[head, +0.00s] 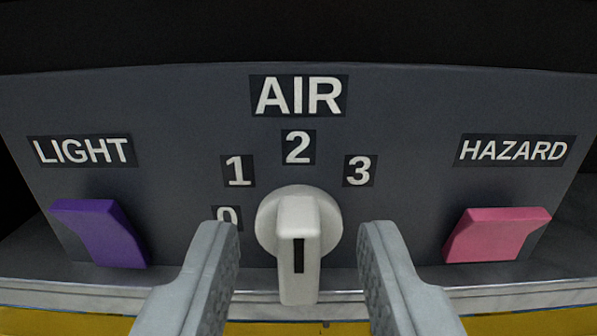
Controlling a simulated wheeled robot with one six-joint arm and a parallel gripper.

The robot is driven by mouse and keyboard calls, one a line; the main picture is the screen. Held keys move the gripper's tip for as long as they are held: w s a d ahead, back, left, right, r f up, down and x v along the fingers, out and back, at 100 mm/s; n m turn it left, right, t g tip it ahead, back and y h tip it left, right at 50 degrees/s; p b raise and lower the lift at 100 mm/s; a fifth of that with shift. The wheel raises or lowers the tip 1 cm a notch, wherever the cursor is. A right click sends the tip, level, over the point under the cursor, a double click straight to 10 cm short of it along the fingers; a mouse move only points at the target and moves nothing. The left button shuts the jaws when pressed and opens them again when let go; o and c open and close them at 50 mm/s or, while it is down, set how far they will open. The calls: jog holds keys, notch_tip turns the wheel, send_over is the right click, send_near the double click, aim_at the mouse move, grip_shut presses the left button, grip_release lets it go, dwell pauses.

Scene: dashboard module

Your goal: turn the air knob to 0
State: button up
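The white air knob (299,226) sits in the middle of the dark panel under the AIR label (298,95). Its raised grip stands upright in the picture, in line with the 2 (298,147), and a black mark shows on its front face. The 1 (238,170) is up and left of the knob, and the 3 (360,170) is up and right. The 0 (228,216) is at the left, partly hidden by my left fingertip. My gripper (297,230) is open, with one grey finger on each side of the knob and visible gaps between.
A purple LIGHT switch (103,232) is on the left of the panel and a pink HAZARD switch (497,234) is on the right. A grey ledge (78,291) with a yellow strip below it runs along the bottom. The panel between knob and switches is flat.

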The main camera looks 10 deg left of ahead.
jog(key=shift+w+a, duration=0.2)
jog(key=shift+w, duration=0.8)
jog(key=shift+r, duration=0.1)
grip_shut()
